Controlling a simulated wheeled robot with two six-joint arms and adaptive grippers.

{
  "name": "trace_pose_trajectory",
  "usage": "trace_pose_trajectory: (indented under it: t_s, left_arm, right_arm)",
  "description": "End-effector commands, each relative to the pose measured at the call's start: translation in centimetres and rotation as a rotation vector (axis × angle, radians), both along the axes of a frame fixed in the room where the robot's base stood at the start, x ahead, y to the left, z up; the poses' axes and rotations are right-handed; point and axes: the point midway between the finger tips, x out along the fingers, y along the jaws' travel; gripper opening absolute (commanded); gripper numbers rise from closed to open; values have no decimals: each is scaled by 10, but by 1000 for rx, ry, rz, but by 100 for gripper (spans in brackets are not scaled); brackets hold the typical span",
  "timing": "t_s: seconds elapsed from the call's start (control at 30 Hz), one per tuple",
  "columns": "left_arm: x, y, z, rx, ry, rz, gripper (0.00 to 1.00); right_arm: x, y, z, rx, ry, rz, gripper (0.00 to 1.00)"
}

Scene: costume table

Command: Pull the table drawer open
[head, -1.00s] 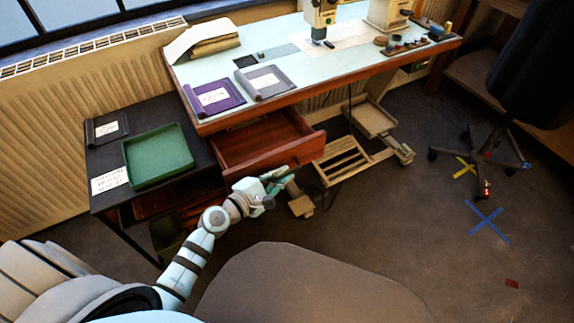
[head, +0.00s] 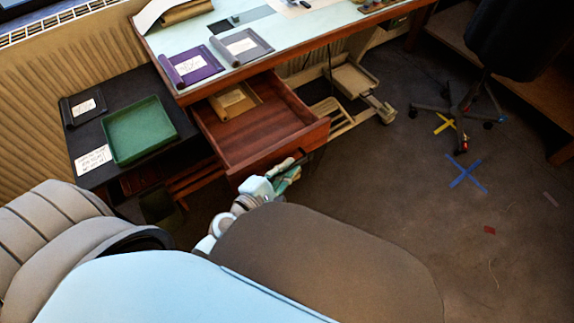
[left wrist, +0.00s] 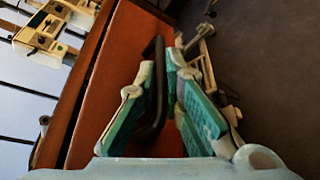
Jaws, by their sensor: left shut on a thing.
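The table drawer (head: 248,140) is a reddish wooden drawer under the table (head: 290,52). It stands well out from the table, with a tan item (head: 235,103) lying inside near its back. My left gripper (head: 284,172) is at the drawer's front, low in the head view. In the left wrist view the fingers of my left gripper (left wrist: 165,100) are closed around the dark bar handle (left wrist: 155,90) on the drawer's reddish front (left wrist: 118,75). Part of the handle is hidden by the fingers. My right gripper is in neither view.
A dark side table (head: 88,146) with a green tray (head: 140,131) stands left of the drawer. A brown chair seat (head: 320,265) is close in front of me. A wheeled office chair (head: 515,40) stands at the right, with open floor before it.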

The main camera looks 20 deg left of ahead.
Motion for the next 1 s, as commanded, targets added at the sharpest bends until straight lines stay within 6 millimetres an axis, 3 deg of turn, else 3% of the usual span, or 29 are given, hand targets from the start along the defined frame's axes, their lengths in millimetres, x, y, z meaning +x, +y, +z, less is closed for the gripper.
trace_pose_trajectory:
  t_s: [0.03,0.07,0.17,0.53,0.67,0.9,1.0]
  left_arm:
    - [0,0,-1,0,2,-1,0]
    - [0,0,-1,0,2,-1,12]
    - [0,0,-1,0,2,-1,28]
    - [-5,1,1,1,1,-1,29]
    - [-28,6,5,2,3,-2,29]
    - [-90,18,19,0,6,-1,29]
    - [-102,21,22,-1,3,-4,29]
  right_arm:
    - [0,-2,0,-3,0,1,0]
    - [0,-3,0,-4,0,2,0]
    - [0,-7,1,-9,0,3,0]
    - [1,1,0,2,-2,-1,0]
    - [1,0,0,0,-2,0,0]
    - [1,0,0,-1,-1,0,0]
    - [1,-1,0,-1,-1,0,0]
